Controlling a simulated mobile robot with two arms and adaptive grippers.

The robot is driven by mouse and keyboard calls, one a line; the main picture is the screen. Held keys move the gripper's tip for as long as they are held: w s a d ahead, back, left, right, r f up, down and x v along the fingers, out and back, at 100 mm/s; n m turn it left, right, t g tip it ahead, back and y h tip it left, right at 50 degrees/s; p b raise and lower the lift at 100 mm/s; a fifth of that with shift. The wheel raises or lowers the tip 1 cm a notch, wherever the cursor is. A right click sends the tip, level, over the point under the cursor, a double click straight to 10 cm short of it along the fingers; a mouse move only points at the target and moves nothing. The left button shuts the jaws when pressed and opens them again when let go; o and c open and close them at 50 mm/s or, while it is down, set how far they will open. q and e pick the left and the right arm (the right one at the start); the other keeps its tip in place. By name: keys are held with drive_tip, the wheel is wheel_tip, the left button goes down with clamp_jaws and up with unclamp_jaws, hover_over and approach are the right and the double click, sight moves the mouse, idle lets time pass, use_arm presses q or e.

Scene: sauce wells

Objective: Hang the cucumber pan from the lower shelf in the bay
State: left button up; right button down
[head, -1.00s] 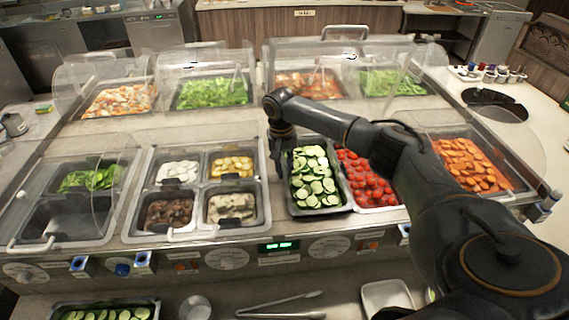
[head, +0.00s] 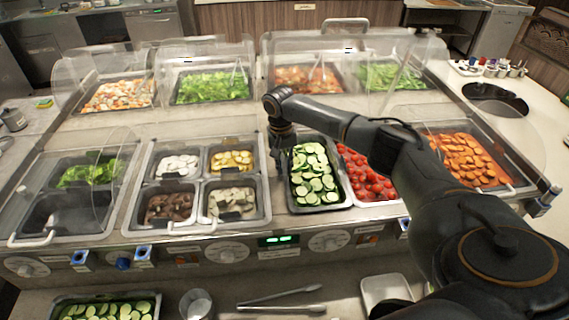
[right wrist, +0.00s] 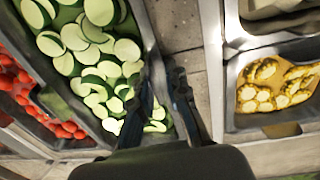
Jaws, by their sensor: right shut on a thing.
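A dark pan of cucumber slices (head: 322,208) sits in the counter bay between the four small pans and the tomato pan (head: 372,200). It looks about level with the counter; whether its rim rests fully on the edges I cannot tell. My right gripper (head: 281,182) points down at its left side. In the right wrist view my right gripper (right wrist: 164,84) is shut on the pan's long rim (right wrist: 146,35), with cucumber slices beside the fingers. Another pan of cucumber slices (head: 106,296) shows at the bottom left, low in front of the counter. My left gripper is out of view.
A dark, empty well (head: 65,214) lies at the left under a clear guard. Tongs (head: 280,298), a metal cup (head: 196,304) and a pale tray (head: 387,290) stand on the lower shelf. Carrots (head: 465,158) are at the right. Clear covers (head: 205,60) stand at the back.

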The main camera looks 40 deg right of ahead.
drive_tip(key=shift+s+a+f, duration=0.15)
drive_tip(key=shift+s+f, duration=0.15)
drive_tip(key=shift+f, duration=0.1)
idle(0.3)
drive_tip(key=c, duration=1.3)
unclamp_jaws()
drive_tip(key=shift+c, duration=0.2)
drive_tip(key=shift+o, duration=0.4)
wheel_tip(320, 180, up, 12)
drive_tip(key=shift+w+a, duration=0.35)
drive_tip(key=shift+a, duration=0.05)
